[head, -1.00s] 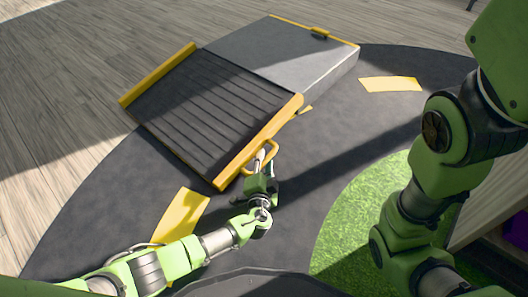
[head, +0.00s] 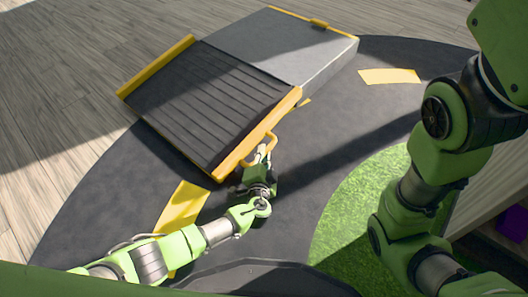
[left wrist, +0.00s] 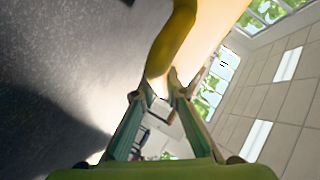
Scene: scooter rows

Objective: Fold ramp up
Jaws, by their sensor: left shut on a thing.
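The ramp (head: 208,105) is a dark ribbed panel with yellow edges, lying hinged against a grey platform (head: 290,52). Its near right yellow edge carries a yellow loop handle (head: 270,143). My left gripper (head: 262,152) is at this handle, shut on it. In the left wrist view the yellow handle (left wrist: 172,45) runs down between the fingertips of my left gripper (left wrist: 163,88). The ramp's near edge appears slightly raised off the dark mat. My right arm shows at the right of the head view, but its gripper is out of view.
A dark round mat (head: 330,160) lies under the ramp and platform, with yellow patches (head: 390,76) on it. Green turf (head: 345,215) is at the lower right, with a pale shelf unit beyond it. Wooden floor (head: 60,90) is open at the left.

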